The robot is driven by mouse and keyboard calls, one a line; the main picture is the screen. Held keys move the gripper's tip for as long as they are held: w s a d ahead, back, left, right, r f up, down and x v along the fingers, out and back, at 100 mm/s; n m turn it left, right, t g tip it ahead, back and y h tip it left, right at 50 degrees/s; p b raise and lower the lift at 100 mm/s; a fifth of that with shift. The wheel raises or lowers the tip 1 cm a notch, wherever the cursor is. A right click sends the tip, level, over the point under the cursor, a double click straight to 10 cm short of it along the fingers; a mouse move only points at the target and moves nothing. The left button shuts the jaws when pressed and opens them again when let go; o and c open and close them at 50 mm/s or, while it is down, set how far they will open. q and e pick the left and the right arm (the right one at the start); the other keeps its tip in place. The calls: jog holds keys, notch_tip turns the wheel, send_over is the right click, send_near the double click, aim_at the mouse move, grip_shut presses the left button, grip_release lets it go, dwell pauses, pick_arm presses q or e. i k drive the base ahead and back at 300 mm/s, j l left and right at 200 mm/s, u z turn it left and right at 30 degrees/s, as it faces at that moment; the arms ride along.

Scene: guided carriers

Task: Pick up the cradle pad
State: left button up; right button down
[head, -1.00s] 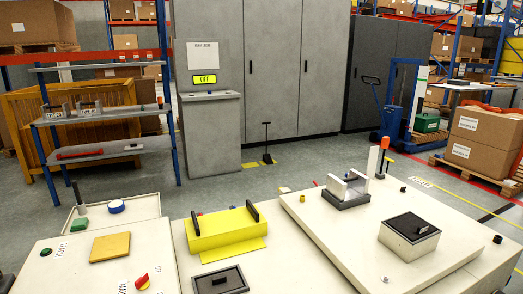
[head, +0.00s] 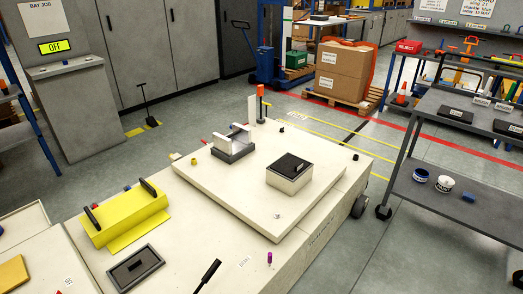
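No part shows a label naming the cradle pad, so I cannot tell for sure which thing it is. A dark pad with a small raised grip (head: 290,164) lies on top of a pale square block on the raised cream deck (head: 215,192). A grey cradle (head: 233,151) with two pale upright cheeks stands to its left. Another dark flat piece with a raised grip (head: 136,267) lies at the front left, beside a yellow block with two black handles (head: 122,218). Neither of my grippers is in view.
A grey shelf cart (head: 465,165) on the right holds black flat plates (head: 455,114), with tubs (head: 444,183) on its lower shelf. An orange-topped post (head: 261,92) stands at the deck's back corner. Cartons on a pallet (head: 345,75) stand behind. Floor between deck and cart is clear.

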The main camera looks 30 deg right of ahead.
aim_at(290, 166)
jog(key=i+l+u, duration=0.2)
jog(key=l, duration=0.6)
jog(key=i+l+u, duration=0.2)
jog(key=l, duration=0.65)
jog(key=l+u, duration=0.2)
jog(key=l, duration=0.6)
